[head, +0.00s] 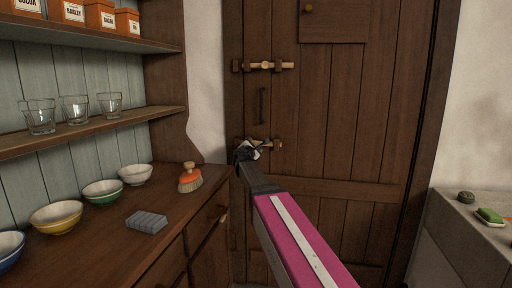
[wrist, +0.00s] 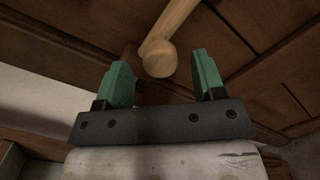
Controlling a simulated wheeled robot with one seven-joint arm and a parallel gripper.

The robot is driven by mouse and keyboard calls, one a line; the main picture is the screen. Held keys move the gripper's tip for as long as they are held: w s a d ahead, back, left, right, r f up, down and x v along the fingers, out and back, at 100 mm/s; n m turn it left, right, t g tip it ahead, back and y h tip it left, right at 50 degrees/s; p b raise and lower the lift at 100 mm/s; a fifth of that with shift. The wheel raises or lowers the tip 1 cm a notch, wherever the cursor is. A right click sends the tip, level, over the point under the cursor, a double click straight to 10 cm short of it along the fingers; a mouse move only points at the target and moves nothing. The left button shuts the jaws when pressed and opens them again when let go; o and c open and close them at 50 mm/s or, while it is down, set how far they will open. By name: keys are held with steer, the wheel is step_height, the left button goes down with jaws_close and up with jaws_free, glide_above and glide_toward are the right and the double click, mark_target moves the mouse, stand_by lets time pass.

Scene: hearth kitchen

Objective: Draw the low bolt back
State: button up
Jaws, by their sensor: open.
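The low bolt (head: 277,144) is a pale wooden rod mounted on the dark plank door (head: 330,140), partly hidden behind my gripper (head: 249,150) in the head view. In the wrist view the bolt's round-ended wooden knob (wrist: 158,60) shows between the two green fingers of my gripper (wrist: 161,68). The jaws are open, with gaps visible on both sides of the knob. The knob looks nearer the left finger. I cannot tell how deep it lies between the fingers.
An upper bolt (head: 266,66) and a dark pull handle (head: 261,105) are on the door above. On the left, a wooden counter (head: 100,245) bears bowls, a brush (head: 190,178) and a grey block (head: 146,222). A stone ledge (head: 465,235) stands at the right.

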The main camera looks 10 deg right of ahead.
mark_target(256, 145)
steer(key=x, duration=0.3)
steer(key=shift+w+d, duration=0.15)
steer(key=shift+w, duration=0.15)
jaws_close()
steer(key=shift+s+d, duration=0.35)
steer(key=shift+d, duration=0.4)
steer(key=shift+s+d, duration=0.3)
steer(key=shift+d, duration=0.45)
steer(key=shift+s+d, duration=0.35)
steer(key=shift+d, duration=0.4)
jaws_free()
steer(key=shift+d, duration=0.1)
steer(key=shift+s, duration=0.1)
